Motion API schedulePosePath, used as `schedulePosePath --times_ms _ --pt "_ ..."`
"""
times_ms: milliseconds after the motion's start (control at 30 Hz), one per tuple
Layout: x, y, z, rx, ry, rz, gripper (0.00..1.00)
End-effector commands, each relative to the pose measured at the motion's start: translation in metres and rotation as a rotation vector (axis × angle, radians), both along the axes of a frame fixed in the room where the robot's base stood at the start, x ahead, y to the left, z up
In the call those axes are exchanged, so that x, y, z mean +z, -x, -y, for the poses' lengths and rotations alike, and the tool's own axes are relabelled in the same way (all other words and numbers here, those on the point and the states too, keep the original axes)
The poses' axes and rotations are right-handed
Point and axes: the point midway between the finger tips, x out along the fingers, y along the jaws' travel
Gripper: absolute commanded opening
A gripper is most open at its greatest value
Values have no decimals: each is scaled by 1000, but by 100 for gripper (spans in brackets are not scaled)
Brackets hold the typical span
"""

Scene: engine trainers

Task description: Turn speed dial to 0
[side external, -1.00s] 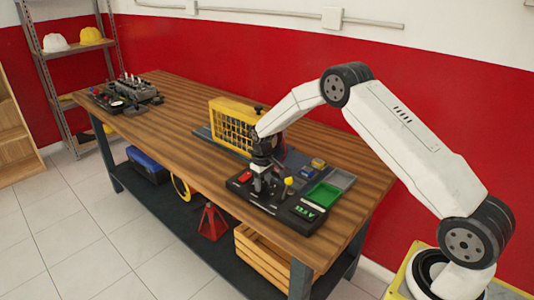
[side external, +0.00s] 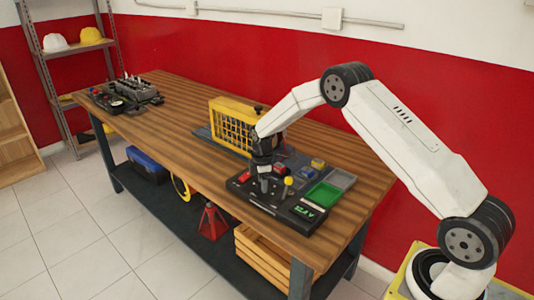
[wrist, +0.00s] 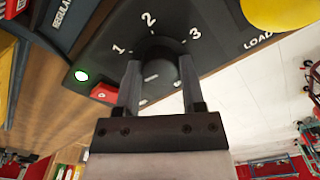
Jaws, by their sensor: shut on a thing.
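The speed dial (wrist: 160,74) is a round black knob on the dark control panel (wrist: 220,35) in the wrist view. The numbers 1, 2 and 3 are printed around it; no 0 can be seen. My gripper (wrist: 159,84) has one finger on each side of the knob and is shut on it. I cannot read where the dial's pointer stands. In the side view my gripper (side external: 265,182) reaches down onto the control panel (side external: 268,206) at the table's front edge, and hides the dial.
A yellow-topped lever (side external: 288,181) stands right of my gripper. A lit green lamp (wrist: 81,75) and a red switch (wrist: 104,93) sit left of the dial. A green display (side external: 306,211) and green tray (side external: 323,194) are nearby. A yellow cage (side external: 231,124) stands behind.

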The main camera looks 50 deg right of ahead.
Motion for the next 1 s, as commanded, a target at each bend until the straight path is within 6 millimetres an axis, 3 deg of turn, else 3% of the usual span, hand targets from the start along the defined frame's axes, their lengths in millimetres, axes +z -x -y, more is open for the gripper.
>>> schedulePosePath --times_ms 400,900,933,1000 --pt "0 0 0 217 0 2 0" --pt "0 0 0 242 1 2 0" --pt "0 0 0 242 1 2 61" --pt "0 0 0 241 1 1 83"
